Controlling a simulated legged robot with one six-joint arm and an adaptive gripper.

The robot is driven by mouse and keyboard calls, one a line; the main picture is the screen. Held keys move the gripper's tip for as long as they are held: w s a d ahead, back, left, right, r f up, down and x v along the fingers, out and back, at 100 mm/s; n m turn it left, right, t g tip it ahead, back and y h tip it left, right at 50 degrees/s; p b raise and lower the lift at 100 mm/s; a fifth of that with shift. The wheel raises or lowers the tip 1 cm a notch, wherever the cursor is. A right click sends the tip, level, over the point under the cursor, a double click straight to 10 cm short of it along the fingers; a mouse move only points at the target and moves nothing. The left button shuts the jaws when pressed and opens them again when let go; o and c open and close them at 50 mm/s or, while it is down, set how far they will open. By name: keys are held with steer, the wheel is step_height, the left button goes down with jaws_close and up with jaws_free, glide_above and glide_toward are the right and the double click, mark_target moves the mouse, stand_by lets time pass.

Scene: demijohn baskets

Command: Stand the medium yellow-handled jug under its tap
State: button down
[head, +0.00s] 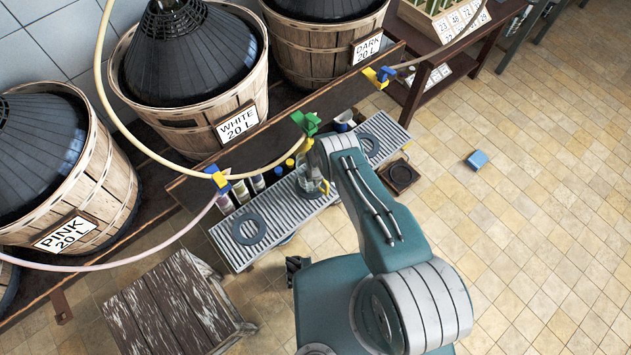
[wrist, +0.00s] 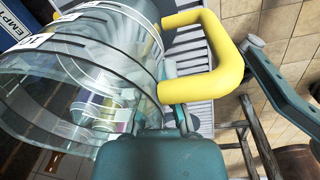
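The clear jug with a yellow handle (head: 324,187) is at the middle of the slatted drip grate (head: 283,208), below the green tap (head: 306,123), partly hidden by my arm. In the wrist view the clear jug body (wrist: 85,75) fills the left side, with the yellow handle (wrist: 228,60) beside it. My gripper (wrist: 210,75) is at the handle, fingers spread. One finger is between jug body and handle bar, the other outside it. I cannot tell whether either touches, or whether the jug rests on the grate.
Dark rings lie on the grate at left (head: 248,228) and right (head: 368,145). Blue taps hang at left (head: 216,178) and right (head: 379,77). Basketed demijohns line the wall, including WHITE (head: 245,85). A worn wooden stool (head: 165,305) stands at front left. The tiled floor at right is mostly clear.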

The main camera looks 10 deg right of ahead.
steer(key=shift+f, duration=0.5)
stand_by(0.3)
steer(key=c, duration=0.7)
jaws_free()
step_height(320, 180, up, 7)
steer(key=shift+s+r, duration=0.15)
steer(key=shift+r, duration=0.05)
